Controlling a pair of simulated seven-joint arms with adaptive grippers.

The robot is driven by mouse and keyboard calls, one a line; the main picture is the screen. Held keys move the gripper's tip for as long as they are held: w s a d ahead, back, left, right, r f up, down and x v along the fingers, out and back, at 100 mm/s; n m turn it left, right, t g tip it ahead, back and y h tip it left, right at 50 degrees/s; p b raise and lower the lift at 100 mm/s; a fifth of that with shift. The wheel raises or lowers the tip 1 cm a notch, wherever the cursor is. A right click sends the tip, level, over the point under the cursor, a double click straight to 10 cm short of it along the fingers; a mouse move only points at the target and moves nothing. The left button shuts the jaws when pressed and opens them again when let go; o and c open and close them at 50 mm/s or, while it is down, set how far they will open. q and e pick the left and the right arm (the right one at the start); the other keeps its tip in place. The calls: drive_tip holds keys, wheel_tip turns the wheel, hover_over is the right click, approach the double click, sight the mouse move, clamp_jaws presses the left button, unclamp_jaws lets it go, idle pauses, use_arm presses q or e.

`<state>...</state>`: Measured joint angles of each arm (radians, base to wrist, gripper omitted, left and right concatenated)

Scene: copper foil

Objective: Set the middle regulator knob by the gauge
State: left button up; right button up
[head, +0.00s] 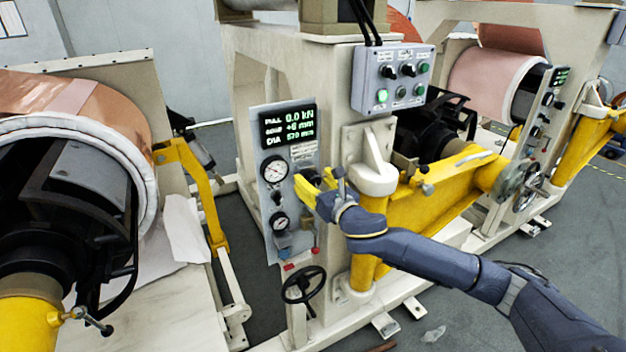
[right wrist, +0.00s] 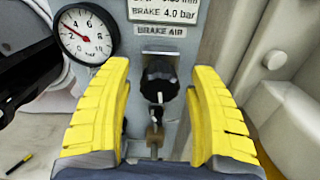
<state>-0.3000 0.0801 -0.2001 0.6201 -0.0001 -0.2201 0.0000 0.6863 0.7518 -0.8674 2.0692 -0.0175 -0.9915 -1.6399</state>
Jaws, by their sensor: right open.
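The black regulator knob (right wrist: 158,82) sits under a BRAKE AIR label on the grey panel (right wrist: 200,15). In the right wrist view my right gripper (right wrist: 160,68) is open. Its yellow fingers stand on either side of the knob, with a gap on both sides. The round white gauge (right wrist: 86,36) is left of the knob, and its needle points up and left. The upper gauge (head: 274,168) shows there. My left gripper is not in view.
A brass-coloured fitting (right wrist: 154,138) sits below the knob. In the head view a lower gauge (head: 279,221) and a black handwheel (head: 303,285) are below. A display (head: 288,126) reads 0.0 kN above. A switch box (head: 393,78) and yellow arm (head: 435,205) stand to the right.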

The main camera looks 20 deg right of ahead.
drive_tip(key=shift+w, duration=0.2)
clamp_jaws()
idle(0.5)
